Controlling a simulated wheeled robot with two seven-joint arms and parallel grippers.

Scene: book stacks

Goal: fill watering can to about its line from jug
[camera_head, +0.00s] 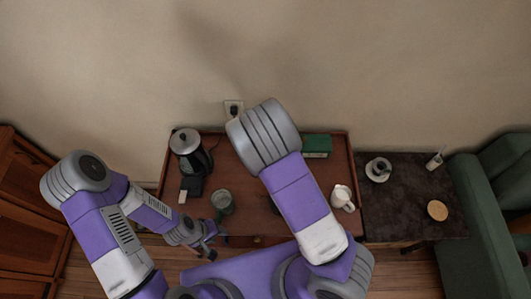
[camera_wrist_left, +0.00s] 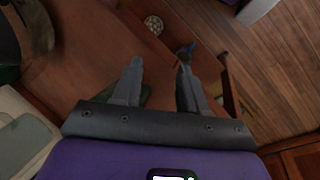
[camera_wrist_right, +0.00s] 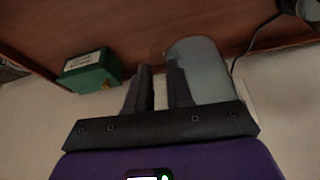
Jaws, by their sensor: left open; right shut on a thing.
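A small grey-green can (camera_head: 222,200) stands on the brown table, left of its middle; it looks like the watering can. Its line and water level are too small to make out. My left gripper (camera_head: 207,238) is open and empty at the table's front edge, just in front of this can; its fingers also show in the left wrist view (camera_wrist_left: 158,90). My right gripper (camera_wrist_right: 160,88) is shut beside a grey, smooth, cylindrical vessel (camera_wrist_right: 203,68), seemingly the jug. The gripped part is hidden between the fingers. In the head view my right arm hides this gripper and vessel.
A black and steel kettle (camera_head: 186,146) stands at the table's back left. A green box (camera_head: 317,146) is at the back right, a white pitcher (camera_head: 341,197) at the right edge. A dark side table (camera_head: 405,205) adjoins on the right. The wall is close behind.

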